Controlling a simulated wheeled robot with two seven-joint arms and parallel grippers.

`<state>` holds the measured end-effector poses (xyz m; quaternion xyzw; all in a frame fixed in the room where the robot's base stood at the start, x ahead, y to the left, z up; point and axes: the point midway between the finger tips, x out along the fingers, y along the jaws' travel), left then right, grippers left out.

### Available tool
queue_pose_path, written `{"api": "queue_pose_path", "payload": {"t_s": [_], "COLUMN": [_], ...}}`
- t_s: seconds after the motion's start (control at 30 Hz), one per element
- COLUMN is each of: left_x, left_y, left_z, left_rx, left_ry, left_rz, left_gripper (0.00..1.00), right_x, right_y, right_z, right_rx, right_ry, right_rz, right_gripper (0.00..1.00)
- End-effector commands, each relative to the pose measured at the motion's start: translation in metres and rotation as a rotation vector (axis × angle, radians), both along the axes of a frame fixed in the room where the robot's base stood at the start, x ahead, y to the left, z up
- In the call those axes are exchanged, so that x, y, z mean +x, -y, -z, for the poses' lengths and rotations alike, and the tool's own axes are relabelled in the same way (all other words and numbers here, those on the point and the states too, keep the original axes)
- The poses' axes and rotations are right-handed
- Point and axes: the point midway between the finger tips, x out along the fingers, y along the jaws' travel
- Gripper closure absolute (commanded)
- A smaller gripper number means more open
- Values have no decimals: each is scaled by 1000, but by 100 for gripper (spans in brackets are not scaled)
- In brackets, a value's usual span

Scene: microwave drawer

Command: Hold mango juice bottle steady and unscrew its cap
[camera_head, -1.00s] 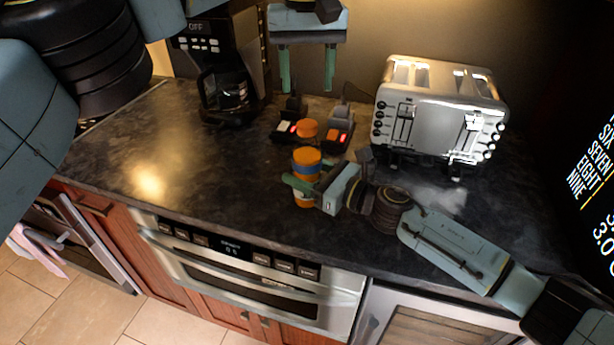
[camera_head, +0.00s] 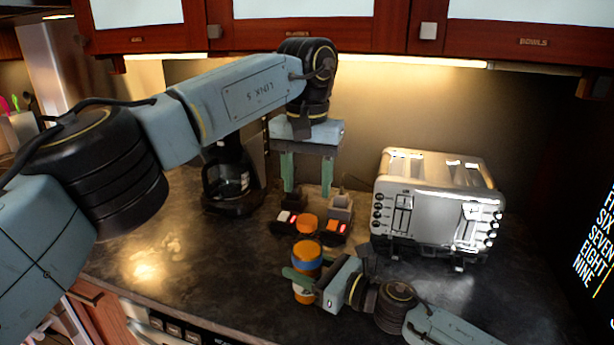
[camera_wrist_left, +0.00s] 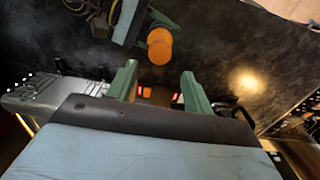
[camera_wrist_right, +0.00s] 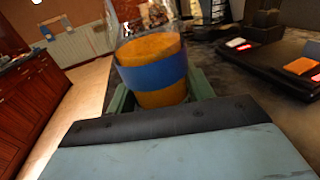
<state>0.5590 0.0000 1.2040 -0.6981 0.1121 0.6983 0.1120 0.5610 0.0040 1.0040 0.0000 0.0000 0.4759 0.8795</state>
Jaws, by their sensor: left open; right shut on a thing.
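The mango juice bottle (camera_head: 306,263) stands upright on the dark counter, with orange contents and a blue band. Its upper part looks clear, and an orange cap (camera_head: 306,224) shows above it in the head view. My right gripper (camera_head: 305,279) is shut around the bottle's body from the right; the blue band also shows in the right wrist view (camera_wrist_right: 152,73). My left gripper (camera_head: 307,188) points down, open and empty, above the cap and apart from it. In the left wrist view the cap (camera_wrist_left: 160,36) lies beyond the open fingers. The cap is outside the right wrist view.
A silver toaster (camera_head: 437,212) stands to the right of the bottle. A coffee maker (camera_head: 230,183) stands behind on the left. Low dark devices with red and orange lit parts (camera_head: 335,228) lie behind the bottle. The counter (camera_head: 215,270) left of the bottle is clear.

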Motion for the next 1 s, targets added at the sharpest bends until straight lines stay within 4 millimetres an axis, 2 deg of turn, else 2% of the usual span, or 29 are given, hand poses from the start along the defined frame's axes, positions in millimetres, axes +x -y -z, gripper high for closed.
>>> {"api": "queue_pose_path", "payload": {"t_s": [0.2,0.4,0.53,0.8,1.0], "left_x": [0,0,0,0,0], "left_y": [-1,0,0,0,0], "left_z": [36,60,68,69,69], "left_rx": [1,0,0,0,0], "left_ry": [-4,-1,-1,0,0], "left_rz": [-2,-3,-4,-4,-5], "left_gripper": [49,49,49,49,73], "right_x": [0,0,0,0,0], "right_y": [0,0,0,0,0], "right_z": [0,0,0,0,0], "right_rx": [0,0,0,0,0], "right_ry": [0,0,0,0,0], "right_rz": [0,0,0,0,0], "right_gripper": [100,100,100,100,100]}}
